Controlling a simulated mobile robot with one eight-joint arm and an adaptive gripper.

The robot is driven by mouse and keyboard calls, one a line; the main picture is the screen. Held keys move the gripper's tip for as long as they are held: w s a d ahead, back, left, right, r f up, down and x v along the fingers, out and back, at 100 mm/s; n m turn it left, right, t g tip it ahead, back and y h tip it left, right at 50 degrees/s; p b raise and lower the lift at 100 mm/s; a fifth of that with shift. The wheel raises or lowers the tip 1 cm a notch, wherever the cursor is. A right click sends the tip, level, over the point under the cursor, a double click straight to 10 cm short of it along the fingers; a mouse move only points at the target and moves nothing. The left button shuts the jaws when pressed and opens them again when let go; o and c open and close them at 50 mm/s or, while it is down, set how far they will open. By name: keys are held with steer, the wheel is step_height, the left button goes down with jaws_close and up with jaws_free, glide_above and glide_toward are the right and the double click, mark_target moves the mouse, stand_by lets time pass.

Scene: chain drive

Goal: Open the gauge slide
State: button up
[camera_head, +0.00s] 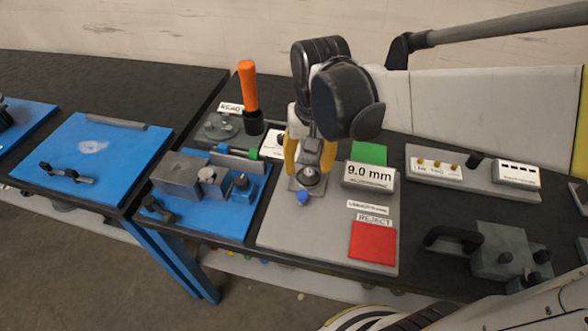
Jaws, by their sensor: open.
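The gauge stands on a light grey plate (275,230) and has a display (369,175) reading "9.0 mm". Left of the display is a small metal fixture (308,181) with a blue knob (303,198) at its front, which looks like the gauge slide. My gripper (310,168) points down over this fixture. Its yellow fingers are apart, one on each side of a grey part. I cannot tell whether they touch it. My arm hides the back of the fixture.
A green pad (369,153) and a red REJECT pad (373,243) lie beside the display. A blue fixture plate (236,225) with grey blocks is at left, with an upright orange handle (248,85) behind. A dark block with a handle (498,252) stands at right.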

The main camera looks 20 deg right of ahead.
mark_target(302, 193)
steer(key=shift+w+a+f+g, duration=0.15)
steer(key=shift+w+f+g, duration=0.15)
steer(key=shift+f, duration=0.25)
steer(key=shift+w+a+f+g, duration=0.15)
steer(key=shift+w+f+g, duration=0.1)
steer(key=shift+f, duration=0.3)
step_height(302, 193, down, 10)
steer(key=b, duration=0.5)
steer(key=shift+f, duration=0.15)
steer(key=shift+c, duration=0.4)
jaws_close()
